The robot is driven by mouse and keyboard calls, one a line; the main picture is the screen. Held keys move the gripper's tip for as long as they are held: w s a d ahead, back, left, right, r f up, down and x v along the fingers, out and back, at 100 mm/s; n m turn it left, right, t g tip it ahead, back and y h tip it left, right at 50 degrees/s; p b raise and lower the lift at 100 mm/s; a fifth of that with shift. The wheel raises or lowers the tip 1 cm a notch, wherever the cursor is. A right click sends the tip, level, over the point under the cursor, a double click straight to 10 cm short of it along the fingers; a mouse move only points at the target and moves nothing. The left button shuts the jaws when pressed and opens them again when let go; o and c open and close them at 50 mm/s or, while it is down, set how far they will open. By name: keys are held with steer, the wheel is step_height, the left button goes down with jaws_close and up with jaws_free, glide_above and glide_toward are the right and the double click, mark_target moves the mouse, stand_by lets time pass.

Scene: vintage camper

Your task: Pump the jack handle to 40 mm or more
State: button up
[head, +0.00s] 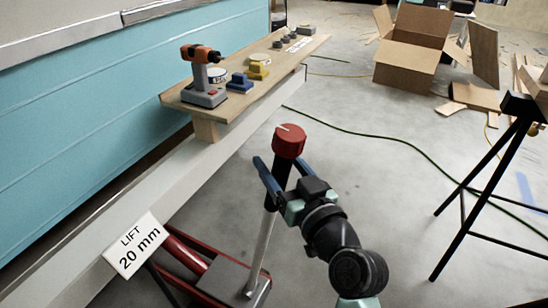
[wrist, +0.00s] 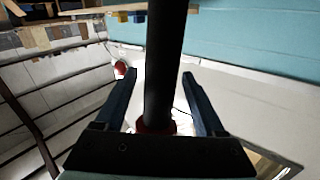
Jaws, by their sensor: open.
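The jack handle (head: 263,238) is a silver bar with a black grip and a red knob (head: 289,140) on top, leaning slightly right. It rises from the red and grey jack (head: 232,277) by the trailer. My gripper (head: 281,172) is open, with its blue fingers on either side of the black grip just below the knob. In the wrist view the black grip (wrist: 164,65) stands between the spread fingers, with visible gaps to both. A white sign (head: 137,246) reads LIFT 20 mm. Part of the jack's lower end is out of frame.
A wooden shelf (head: 228,107) along the teal camper wall (head: 90,140) holds a drill (head: 203,77) and small blue and yellow items. A black stand (head: 475,195) is at right, and cardboard boxes (head: 410,50) lie behind.

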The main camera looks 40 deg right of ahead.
steer(key=shift+x, duration=1.25)
jaws_close()
stand_by(0.5)
